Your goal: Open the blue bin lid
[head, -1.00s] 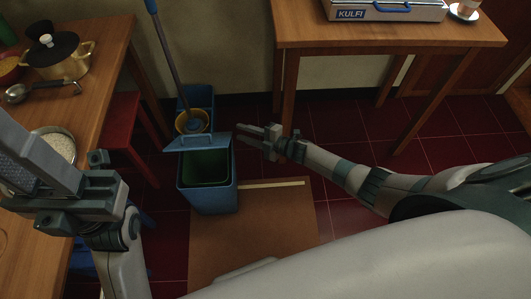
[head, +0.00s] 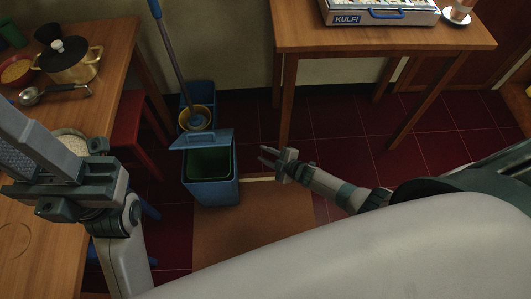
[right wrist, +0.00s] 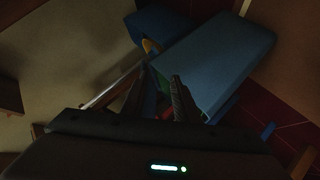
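The blue bin (head: 210,192) stands on the floor in the head view. Its lid (head: 207,139) is raised at the back, and the dark green inside shows. My right gripper (head: 262,155) is to the right of the bin, apart from lid and bin, with its fingers parted and empty. In the right wrist view, its fingers (right wrist: 163,92) show a gap between them, and a large blue surface of the bin (right wrist: 220,62) lies beyond. My left gripper (head: 65,150) is open and empty over the wooden counter at the left, far from the bin.
A red stool (head: 128,120) is at the left. A table (head: 385,38) bears the KULFI case (head: 380,16). A brown mat (head: 245,225) lies in front; red floor is clear at right.

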